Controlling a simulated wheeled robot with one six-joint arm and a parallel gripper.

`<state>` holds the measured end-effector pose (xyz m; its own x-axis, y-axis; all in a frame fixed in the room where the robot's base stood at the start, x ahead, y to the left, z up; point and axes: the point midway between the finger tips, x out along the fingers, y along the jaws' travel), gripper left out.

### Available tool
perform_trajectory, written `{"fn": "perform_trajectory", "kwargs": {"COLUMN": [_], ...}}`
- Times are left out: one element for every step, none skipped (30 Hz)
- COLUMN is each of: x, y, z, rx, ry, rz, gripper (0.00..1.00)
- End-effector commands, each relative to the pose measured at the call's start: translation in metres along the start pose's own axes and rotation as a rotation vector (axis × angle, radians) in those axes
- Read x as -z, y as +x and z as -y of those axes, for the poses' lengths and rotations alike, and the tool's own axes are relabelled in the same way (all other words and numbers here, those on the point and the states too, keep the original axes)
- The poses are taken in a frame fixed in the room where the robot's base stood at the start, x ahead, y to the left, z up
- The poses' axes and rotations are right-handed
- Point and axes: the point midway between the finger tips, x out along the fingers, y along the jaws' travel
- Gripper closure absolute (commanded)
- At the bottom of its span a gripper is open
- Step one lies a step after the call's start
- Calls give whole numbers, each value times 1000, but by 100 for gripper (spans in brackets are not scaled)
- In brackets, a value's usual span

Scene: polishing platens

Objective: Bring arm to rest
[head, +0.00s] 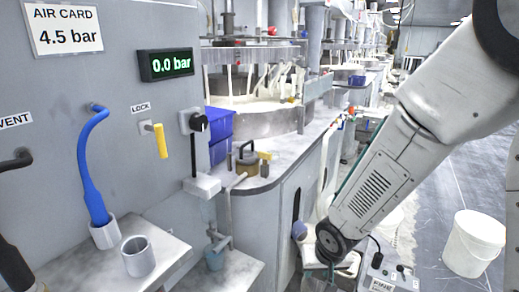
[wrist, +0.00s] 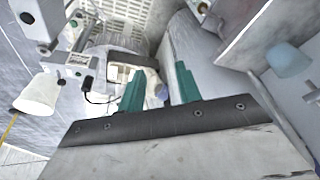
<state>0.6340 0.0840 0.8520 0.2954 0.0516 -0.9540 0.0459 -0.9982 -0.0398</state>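My arm hangs down from the upper right of the head view, its lower end in front of the grey machine cabinets (head: 275,225). My gripper (wrist: 160,84) shows in the wrist view as two green fingers with a clear gap between them. It is open, with nothing between the fingers.
A grey panel (head: 75,130) at left carries a display (head: 166,64) reading 0.0 bar, a blue hose (head: 91,165) in a cup and a yellow lock handle (head: 160,141). A white bucket (head: 474,243) stands on the floor at right. The aisle behind it looks clear.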

Motion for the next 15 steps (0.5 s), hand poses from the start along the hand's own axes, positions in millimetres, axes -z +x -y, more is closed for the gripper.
{"fn": "perform_trajectory", "kwargs": {"x": [-4, -8, -16, -21, -27, -35, -42, -48, -57, -64, -71, -80, -87, -93, -102], "y": [-24, -36, -53, -66, -79, -96, -109, -122, -139, -152, -164, -180, -192, -203, -218], "z": [-15, -24, -34, -41, -48, -55, -60, -64, -69, -72, -75, -78, -80, -81, -82], "rx": [-45, -70, -97, -113, -125, -136, -142, -144, -143, -140, -136, -127, -119, -110, -97], "ry": [-15, -27, -43, -51, -60, -69, -75, -79, -84, -87, -88, -91, -90, -90, -88], "rz": [35, 64, 106, 136, 165, 202, 229, 254, 286, 307, 328, 350, 365, 376, 388], "gripper": [66, 66, 66, 66, 66, 66, 66, 66, 66, 66, 66, 66, 66, 66, 66]}}
